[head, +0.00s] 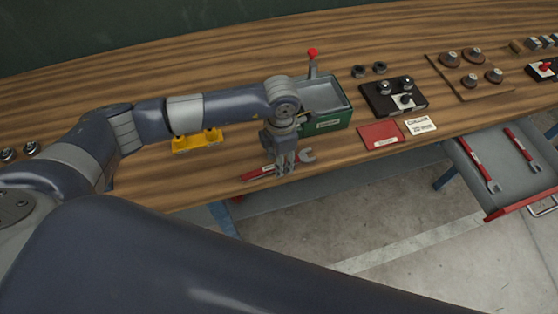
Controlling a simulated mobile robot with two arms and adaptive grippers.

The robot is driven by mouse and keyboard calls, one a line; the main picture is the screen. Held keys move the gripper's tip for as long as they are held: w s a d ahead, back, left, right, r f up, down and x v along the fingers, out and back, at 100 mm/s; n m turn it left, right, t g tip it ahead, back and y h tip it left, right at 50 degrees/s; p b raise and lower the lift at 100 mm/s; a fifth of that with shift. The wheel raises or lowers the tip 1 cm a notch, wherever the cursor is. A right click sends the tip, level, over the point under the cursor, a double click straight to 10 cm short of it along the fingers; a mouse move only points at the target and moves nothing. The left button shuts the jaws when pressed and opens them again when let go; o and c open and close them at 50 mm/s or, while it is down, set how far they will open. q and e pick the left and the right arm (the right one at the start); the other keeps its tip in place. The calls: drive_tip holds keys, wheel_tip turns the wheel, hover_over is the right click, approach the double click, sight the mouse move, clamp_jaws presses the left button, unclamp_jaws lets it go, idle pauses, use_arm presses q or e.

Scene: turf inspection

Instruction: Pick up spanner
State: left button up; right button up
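A spanner (257,173) with a red handle and a grey open-ended head lies near the front edge of the wooden workbench. My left gripper (285,172) points down over the middle of this spanner, its fingers right at the shaft and hiding part of it. The fingers look close together, but I cannot tell whether they are shut on the spanner or apart around it. Two more red-handled spanners, a left one (478,158) and a right one (518,146), lie in the open drawer (455,158). My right gripper is not in view.
A green box (329,124) stands just behind the gripper, near a red-knobbed lever (313,56). A yellow holder (197,142) sits to the left. Red (380,135) and white (419,125) cards and a dark block with knobs (393,97) lie right. The workbench (215,178) has bare wood along its front.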

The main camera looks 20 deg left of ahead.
use_arm(q)
drive_tip(key=shift+f, duration=0.4)
clamp_jaws()
drive_tip(key=shift+w+r, duration=0.1)
drive_tip(key=shift+r, duration=0.05)
